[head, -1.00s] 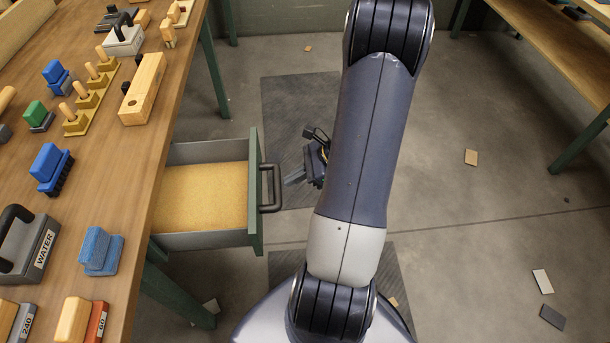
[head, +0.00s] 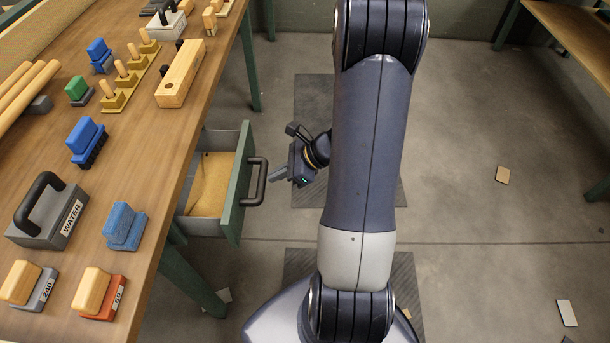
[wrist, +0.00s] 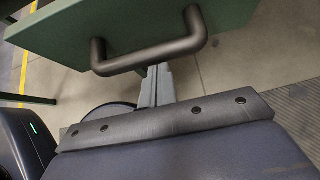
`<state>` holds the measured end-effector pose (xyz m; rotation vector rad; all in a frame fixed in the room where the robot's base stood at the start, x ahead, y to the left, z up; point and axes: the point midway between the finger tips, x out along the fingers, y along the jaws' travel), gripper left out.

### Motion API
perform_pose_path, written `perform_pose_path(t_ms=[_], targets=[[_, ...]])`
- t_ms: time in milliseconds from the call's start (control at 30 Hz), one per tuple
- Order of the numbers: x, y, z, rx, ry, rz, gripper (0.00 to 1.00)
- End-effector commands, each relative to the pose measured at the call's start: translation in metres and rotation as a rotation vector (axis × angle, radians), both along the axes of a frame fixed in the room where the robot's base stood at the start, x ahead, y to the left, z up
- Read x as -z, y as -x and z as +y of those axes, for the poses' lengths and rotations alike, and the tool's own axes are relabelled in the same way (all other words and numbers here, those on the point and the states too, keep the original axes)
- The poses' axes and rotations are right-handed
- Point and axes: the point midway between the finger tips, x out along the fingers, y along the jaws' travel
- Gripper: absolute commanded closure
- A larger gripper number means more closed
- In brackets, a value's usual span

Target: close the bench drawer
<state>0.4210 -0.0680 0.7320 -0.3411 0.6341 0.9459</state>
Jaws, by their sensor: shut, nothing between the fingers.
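The bench drawer (head: 237,190) is partly open, its green front standing out from under the bench at a slight slant. Its tan floor shows behind the front. A dark bar handle (head: 259,184) is on the front. My gripper (head: 274,176) is just to the right of the handle, its fingers together and empty, pointing at the drawer front. In the wrist view the drawer front (wrist: 140,32) and handle (wrist: 160,52) fill the top, and my gripper (wrist: 155,85) reaches under the handle. I cannot tell whether the fingertips touch the drawer.
The wooden bench (head: 165,190) runs along the left, with brushes, wooden blocks and a grey WATER block (head: 50,212) on it. A green bench leg (head: 192,283) stands below the drawer. The floor at right is open, with a few small scraps. Another bench is at upper right.

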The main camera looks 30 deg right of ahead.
Motion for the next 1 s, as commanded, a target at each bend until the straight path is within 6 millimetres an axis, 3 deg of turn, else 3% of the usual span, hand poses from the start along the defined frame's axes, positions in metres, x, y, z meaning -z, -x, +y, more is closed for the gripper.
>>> perform_pose_path(t_ms=[33, 200, 500, 633, 1000], targets=[[0.002, -0.008, 0.015, -0.011, -0.001, -0.001, 1.0], [0.002, -0.033, 0.052, -0.009, 0.0, -0.002, 1.0], [0.001, -0.064, 0.096, -0.003, -0.001, -0.002, 1.0], [0.001, -0.071, 0.105, -0.002, 0.0, -0.001, 1.0], [0.003, -0.068, 0.098, 0.001, 0.0, 0.001, 1.0]])
